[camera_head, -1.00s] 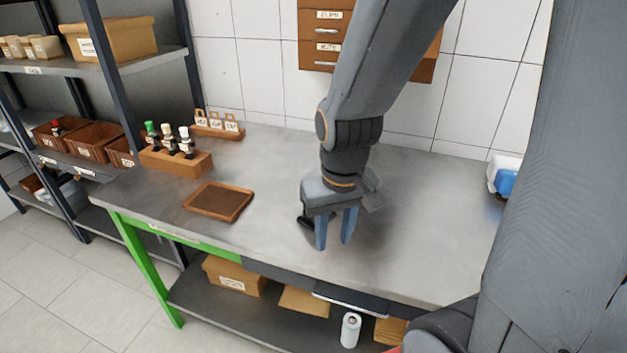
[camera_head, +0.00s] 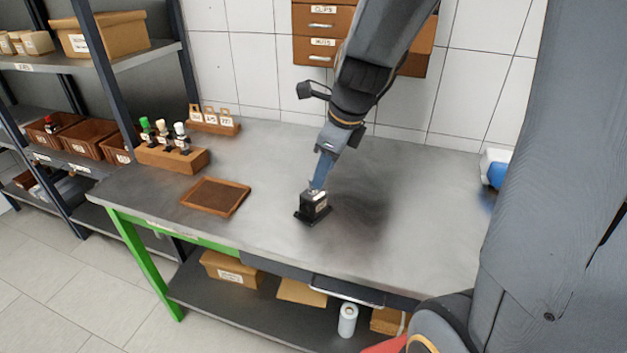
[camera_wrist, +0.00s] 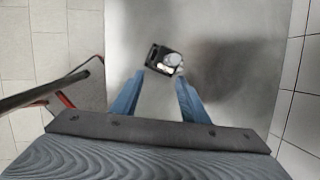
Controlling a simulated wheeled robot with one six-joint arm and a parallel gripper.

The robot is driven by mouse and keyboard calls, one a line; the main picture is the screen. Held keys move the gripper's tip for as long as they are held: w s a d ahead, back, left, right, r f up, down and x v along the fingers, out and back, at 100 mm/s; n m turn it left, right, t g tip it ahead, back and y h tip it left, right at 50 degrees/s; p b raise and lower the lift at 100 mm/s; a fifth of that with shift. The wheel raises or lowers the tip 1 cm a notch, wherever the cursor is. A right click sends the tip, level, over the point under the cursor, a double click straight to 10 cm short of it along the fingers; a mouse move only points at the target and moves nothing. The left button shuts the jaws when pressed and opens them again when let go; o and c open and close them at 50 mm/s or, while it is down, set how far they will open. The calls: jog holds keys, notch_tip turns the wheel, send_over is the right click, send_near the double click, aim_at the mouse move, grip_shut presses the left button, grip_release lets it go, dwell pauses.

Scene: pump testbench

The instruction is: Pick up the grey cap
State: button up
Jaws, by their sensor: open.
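A small black device (camera_head: 313,208) stands on the bench, right of the brown tray. A round grey cap (camera_wrist: 174,60) shows on the device's top in the wrist view. The device's black body (camera_wrist: 155,57) and a pale patch beside the cap are also visible there. My gripper (camera_head: 319,180) points down at a tilt, just above the device in the head view. In the wrist view its two blue fingers (camera_wrist: 160,80) are apart, with the cap beyond their tips and nearer the right finger. In the head view the fingers partly hide the device's top.
The brown tray (camera_head: 215,197) lies left of the device. A wooden rack (camera_head: 172,157) with bottles and a small tagged holder (camera_head: 213,125) stand behind it. A blue item (camera_head: 497,175) is at the far right. The bench (camera_head: 400,240) is clear right of the device.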

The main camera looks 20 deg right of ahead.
jog(key=shift+w+a+f+m+t, duration=0.15)
jog(key=shift+w+a+f+m, duration=0.05)
jog(key=shift+w+f+m, duration=1.2)
jog(key=shift+w+a+f+m+t, duration=0.15)
jog(key=shift+w+f+m, duration=1.15)
jog(key=shift+m, duration=0.2)
grip_shut()
